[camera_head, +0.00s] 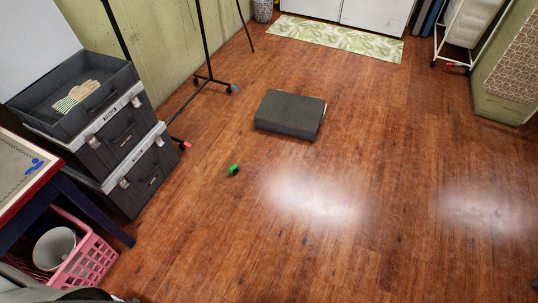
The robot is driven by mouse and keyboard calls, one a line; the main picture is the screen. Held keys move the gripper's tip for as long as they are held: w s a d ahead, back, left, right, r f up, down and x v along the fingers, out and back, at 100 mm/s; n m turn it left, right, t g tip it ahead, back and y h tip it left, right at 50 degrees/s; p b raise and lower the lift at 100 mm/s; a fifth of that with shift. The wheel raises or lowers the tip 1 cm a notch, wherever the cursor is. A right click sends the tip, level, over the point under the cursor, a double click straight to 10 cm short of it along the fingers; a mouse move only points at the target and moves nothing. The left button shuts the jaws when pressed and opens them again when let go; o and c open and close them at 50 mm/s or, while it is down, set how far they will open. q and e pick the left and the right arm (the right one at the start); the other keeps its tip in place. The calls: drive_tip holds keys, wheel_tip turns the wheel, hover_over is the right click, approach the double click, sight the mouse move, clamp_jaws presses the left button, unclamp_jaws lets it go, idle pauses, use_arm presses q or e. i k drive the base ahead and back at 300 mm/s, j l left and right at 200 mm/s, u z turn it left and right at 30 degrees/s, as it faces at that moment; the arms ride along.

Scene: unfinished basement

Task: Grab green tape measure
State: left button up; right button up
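A small bright green object (233,170), which looks like the green tape measure, lies on the wooden floor left of the middle of the head view. It is small in the picture, so its details are hard to make out. Nothing touches it. Neither of my grippers can be made out in this view.
A dark grey box (290,114) lies on the floor beyond the green object. Stacked dark toolboxes (125,145) with gloves (77,97) in the top tray stand left. A pink basket (92,262) is at lower left. A rack's wheeled leg (212,81) stands behind.

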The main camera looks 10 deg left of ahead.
sight(233, 169)
drive_tip(key=i+l+z, duration=0.15)
drive_tip(key=i, duration=1.45)
drive_tip(key=i+u, duration=0.25)
drive_tip(key=u, duration=0.15)
drive_tip(key=i+l+u, duration=0.2)
drive_tip(key=u, duration=0.15)
drive_tip(key=i+l+u, duration=0.2)
drive_tip(key=u, duration=0.2)
drive_tip(key=i+l+u, duration=0.35)
drive_tip(key=k+j, duration=0.05)
drive_tip(key=j, duration=0.05)
